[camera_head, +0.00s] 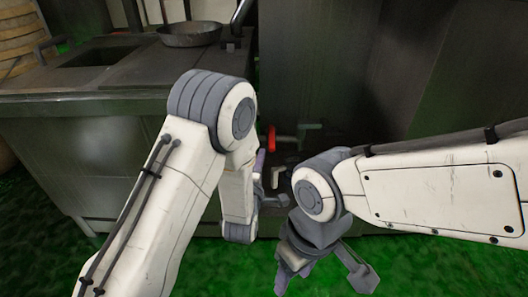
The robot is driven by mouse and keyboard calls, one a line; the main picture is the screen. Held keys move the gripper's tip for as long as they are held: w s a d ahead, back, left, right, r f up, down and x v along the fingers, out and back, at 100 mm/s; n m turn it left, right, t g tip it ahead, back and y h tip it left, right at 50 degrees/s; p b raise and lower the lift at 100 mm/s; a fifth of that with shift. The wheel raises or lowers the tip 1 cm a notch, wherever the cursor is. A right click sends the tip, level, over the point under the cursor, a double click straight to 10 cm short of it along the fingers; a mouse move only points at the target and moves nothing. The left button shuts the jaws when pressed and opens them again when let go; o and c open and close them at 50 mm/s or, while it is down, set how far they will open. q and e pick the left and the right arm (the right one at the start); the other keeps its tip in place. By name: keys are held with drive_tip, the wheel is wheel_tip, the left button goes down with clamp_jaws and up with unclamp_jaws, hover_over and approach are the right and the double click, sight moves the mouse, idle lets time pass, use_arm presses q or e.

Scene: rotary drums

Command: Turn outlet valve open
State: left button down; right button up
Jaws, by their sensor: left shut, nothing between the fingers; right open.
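A red valve handle (271,139) sits low on the front of the dark metal equipment, with light pipe fittings beside and below it. I cannot tell for sure that it is the outlet valve, or its setting. My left gripper (260,164) is shut and empty, just below and left of the red handle and largely hidden behind my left arm. I cannot tell whether it touches the handle. My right gripper (283,279) is open and empty, lower down over the green floor, apart from the handle.
A metal counter (60,100) with a sunken basin stands at the left, with a dark pan (190,34) on it. A tall dark metal panel (320,70) rises behind the valve. A wooden barrel (16,40) stands at far left. Green floor (40,235) lies in front.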

sight(271, 137)
use_arm(q)
drive_tip(key=w, duration=0.2)
drive_tip(key=w+d+b, duration=0.1)
drive_tip(key=w, duration=0.1)
drive_tip(key=shift+w, duration=0.4)
